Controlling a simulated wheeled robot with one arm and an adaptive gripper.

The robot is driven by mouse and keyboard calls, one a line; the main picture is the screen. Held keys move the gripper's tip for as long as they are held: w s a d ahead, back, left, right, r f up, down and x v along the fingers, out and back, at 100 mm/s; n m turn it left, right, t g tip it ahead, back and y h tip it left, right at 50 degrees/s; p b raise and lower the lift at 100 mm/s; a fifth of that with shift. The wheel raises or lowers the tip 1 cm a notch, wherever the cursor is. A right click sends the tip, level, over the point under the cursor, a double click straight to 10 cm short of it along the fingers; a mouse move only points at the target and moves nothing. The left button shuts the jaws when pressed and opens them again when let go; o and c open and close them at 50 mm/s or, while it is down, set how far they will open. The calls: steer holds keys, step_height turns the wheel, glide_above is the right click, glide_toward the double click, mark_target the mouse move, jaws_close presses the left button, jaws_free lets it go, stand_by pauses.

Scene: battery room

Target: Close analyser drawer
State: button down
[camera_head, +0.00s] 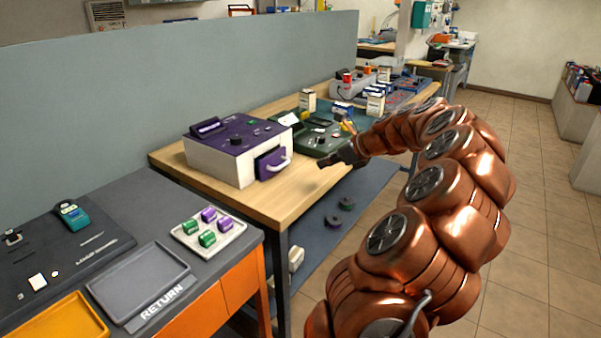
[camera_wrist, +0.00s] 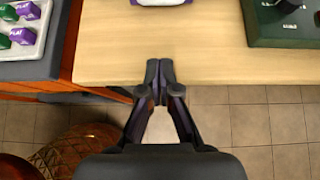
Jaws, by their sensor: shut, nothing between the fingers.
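The analyser (camera_head: 222,155) is a white box with a purple top, standing on the wooden bench. Its purple drawer (camera_head: 268,165) has a pale curved handle (camera_head: 281,164), and its front stands a little out from the white face. How far it is out is hard to tell. My gripper (camera_head: 322,165) is to the right of the drawer in the head view, apart from it. In the wrist view my gripper (camera_wrist: 160,68) is shut and empty over the bench's front edge. A white and purple part of the analyser (camera_wrist: 165,2) is cut off at the top of that view.
A dark green device (camera_head: 318,135) stands right of the analyser, with small boxes (camera_head: 308,100) behind it. A grey tray (camera_head: 140,283) and a pale tray (camera_head: 228,232) of purple and green blocks lie on the left table. The wooden bench (camera_wrist: 205,45) is bare before the analyser.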

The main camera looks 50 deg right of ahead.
steer(key=x, duration=0.9)
steer(key=w, duration=0.3)
steer(key=shift+w+a+r+p, duration=0.15)
steer(key=shift+a+p, duration=0.1)
steer(key=shift+p, duration=0.15)
steer(key=shift+w+a, duration=0.1)
steer(key=shift+w, duration=0.5)
steer(key=shift+r, duration=0.1)
